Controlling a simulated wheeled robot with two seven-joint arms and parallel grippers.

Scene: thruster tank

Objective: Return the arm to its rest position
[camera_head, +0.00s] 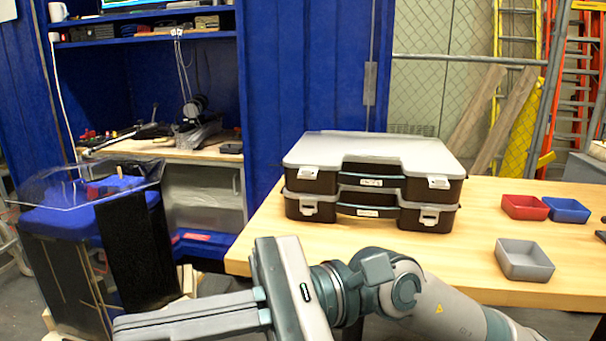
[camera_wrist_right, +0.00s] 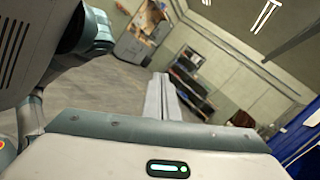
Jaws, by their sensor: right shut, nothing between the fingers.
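My right arm (camera_head: 430,300) comes in from the lower right in the head view and lies across the front of the wooden table. My right gripper (camera_head: 122,328) points left, its fingers long and closed together, with nothing between them. In the right wrist view the gripper (camera_wrist_right: 161,78) also shows its two fingers side by side, pointing out over open floor. The fingertips touch nothing that I can see. My left gripper is in neither view.
Two stacked tool cases (camera_head: 370,185) stand on the wooden table (camera_head: 480,230). Red (camera_head: 525,207), blue (camera_head: 567,210) and grey (camera_head: 525,260) bins sit to the right. A blue tank (camera_head: 70,225) with a clear top stands at the left, close behind the gripper in the picture.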

